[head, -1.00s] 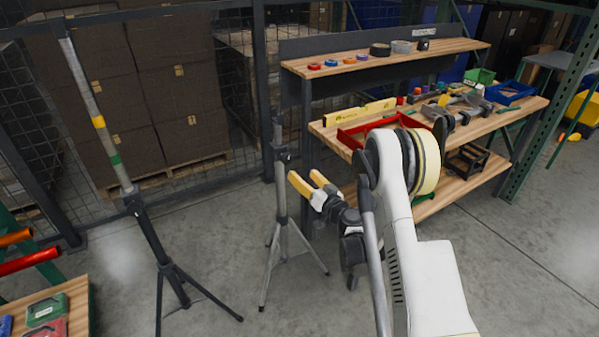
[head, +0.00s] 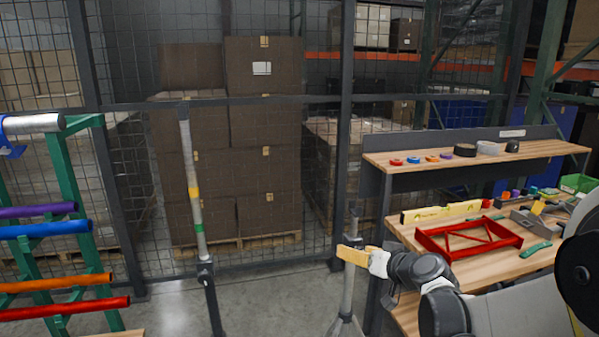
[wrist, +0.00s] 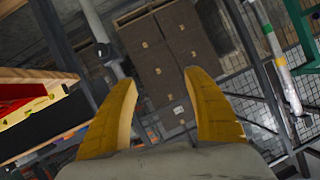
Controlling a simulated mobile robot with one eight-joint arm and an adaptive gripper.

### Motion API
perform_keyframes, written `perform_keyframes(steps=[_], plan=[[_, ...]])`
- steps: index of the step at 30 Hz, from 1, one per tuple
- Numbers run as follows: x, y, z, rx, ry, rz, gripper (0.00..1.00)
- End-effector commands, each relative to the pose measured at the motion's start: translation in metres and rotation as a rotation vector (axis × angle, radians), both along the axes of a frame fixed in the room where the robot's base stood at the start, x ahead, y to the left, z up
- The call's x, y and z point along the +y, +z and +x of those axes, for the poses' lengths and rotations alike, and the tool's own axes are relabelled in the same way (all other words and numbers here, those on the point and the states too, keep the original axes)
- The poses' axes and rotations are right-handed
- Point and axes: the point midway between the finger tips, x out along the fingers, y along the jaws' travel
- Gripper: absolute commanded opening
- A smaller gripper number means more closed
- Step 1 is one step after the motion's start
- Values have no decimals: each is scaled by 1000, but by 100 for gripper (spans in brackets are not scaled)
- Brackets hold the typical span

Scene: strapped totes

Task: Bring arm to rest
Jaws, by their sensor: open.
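My gripper (head: 343,254) has yellow fingers and is seen side-on at the lower right of the head view. It is in front of the left end of the wooden workbench. In the wrist view my gripper (wrist: 160,95) has its two yellow fingers spread apart with nothing between them. My arm enters the head view from the lower right corner and hides part of the bench.
The workbench (head: 510,268) holds a red frame (head: 468,238) and a yellow level (head: 440,211). A grey stand (head: 348,280) is close by my gripper. A pole with yellow and green bands (head: 193,190) stands left, before stacked boxes (head: 265,160). A pipe rack (head: 75,180) is far left.

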Motion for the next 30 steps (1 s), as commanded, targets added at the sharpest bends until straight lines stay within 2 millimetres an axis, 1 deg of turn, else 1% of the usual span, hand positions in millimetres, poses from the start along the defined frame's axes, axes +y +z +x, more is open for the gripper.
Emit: perform_keyframes(steps=[1,2,3,5,6,8,9,11,12,14,15,18,21,24,27,30], plan=[[6,10,-21,36,7,-20,60],[9,15,-34,63,8,-32,60],[12,19,-51,96,9,-50,60],[14,25,-78,147,4,-76,60],[15,27,-97,179,-2,-96,60],[15,29,-126,228,-13,-124,60],[13,29,-145,259,-24,-146,60],[9,28,-175,304,-45,-177,60],[6,26,-195,335,-60,-197,60],[0,22,-224,375,-88,-230,60],[-5,19,-241,399,-108,-249,60],[-18,10,-278,448,-156,-295,60],[-29,3,-303,479,-197,-327,60],[-35,-1,-317,494,-221,-346,60],[-38,-3,-322,500,-232,-354,60],[-38,-3,-322,500,-233,-354,60]])
